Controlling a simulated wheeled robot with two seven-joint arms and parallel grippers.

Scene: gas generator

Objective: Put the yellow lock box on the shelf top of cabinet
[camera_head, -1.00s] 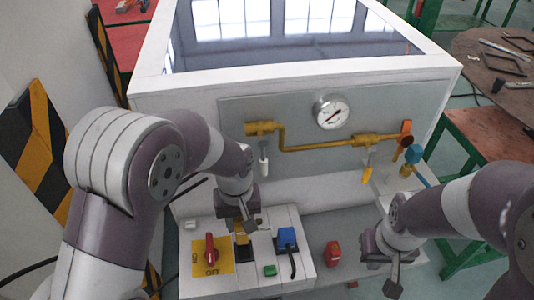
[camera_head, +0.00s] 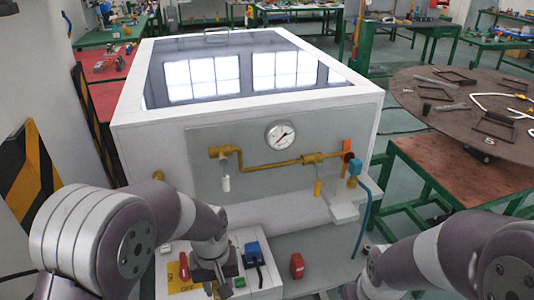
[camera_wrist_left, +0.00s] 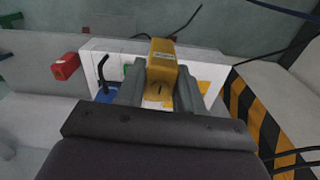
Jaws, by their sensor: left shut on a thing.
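The yellow lock box (camera_wrist_left: 161,72) is between the two fingers of my left gripper (camera_wrist_left: 160,90) in the left wrist view. The fingers are shut on it, and its shackle end points away from the wrist. In the head view my left gripper (camera_head: 218,282) is over the white switch panel (camera_head: 268,270), and hides most of the lock box. The white cabinet (camera_head: 245,112) has a dark glassy top (camera_head: 250,72). A small white shelf (camera_head: 352,208) projects from its front right side.
A pressure gauge (camera_head: 281,135) and yellow piping (camera_head: 262,166) run across the cabinet front. A blue hose (camera_head: 364,222) hangs beside the shelf. A red lock (camera_head: 297,266) stands right of the panel. A striped barrier (camera_head: 38,180) is at left, a round table (camera_head: 420,100) at right.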

